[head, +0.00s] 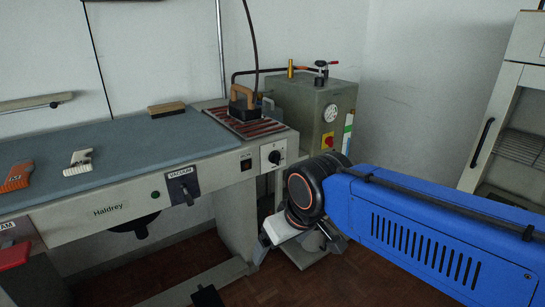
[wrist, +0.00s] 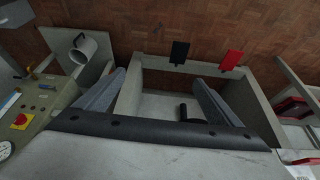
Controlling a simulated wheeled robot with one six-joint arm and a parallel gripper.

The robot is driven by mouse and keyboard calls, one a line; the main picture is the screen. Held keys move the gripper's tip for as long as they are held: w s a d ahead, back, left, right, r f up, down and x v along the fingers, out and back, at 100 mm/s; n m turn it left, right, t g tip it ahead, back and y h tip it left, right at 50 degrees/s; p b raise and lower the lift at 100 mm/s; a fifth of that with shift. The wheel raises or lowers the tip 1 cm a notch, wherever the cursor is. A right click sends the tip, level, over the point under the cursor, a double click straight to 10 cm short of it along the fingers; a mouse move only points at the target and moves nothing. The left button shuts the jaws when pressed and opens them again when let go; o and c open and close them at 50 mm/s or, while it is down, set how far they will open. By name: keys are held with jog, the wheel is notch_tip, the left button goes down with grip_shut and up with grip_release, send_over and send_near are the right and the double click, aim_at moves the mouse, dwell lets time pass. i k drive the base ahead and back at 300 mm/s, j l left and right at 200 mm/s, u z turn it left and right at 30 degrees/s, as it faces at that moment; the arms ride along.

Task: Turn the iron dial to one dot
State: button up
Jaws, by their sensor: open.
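The iron dial (head: 274,156) is a black knob on a pale plate at the right end of the ironing table's front panel in the head view. Its setting and dot marks are too small to read. The iron (head: 243,105) stands on a striped rest above it. My gripper shows in the wrist view (wrist: 160,80) with its two grey fingers spread apart and nothing between them. It points down toward the floor. In the head view my wrist is right of and below the dial, apart from it, and the fingers are mostly hidden. The dial is not identifiable in the wrist view.
A boiler (head: 313,112) with a gauge and a red switch stands behind, right of the table (head: 110,150). A vacuum switch (head: 183,186) is on the same front panel. Black (wrist: 179,52) and red (wrist: 231,60) pedals lie near the floor. A cabinet is at far right.

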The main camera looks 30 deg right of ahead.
aim_at(274, 157)
jog(key=k+z, duration=0.25)
jog(key=k, duration=0.15)
jog(key=k+z, duration=0.3)
jog(key=k, duration=0.15)
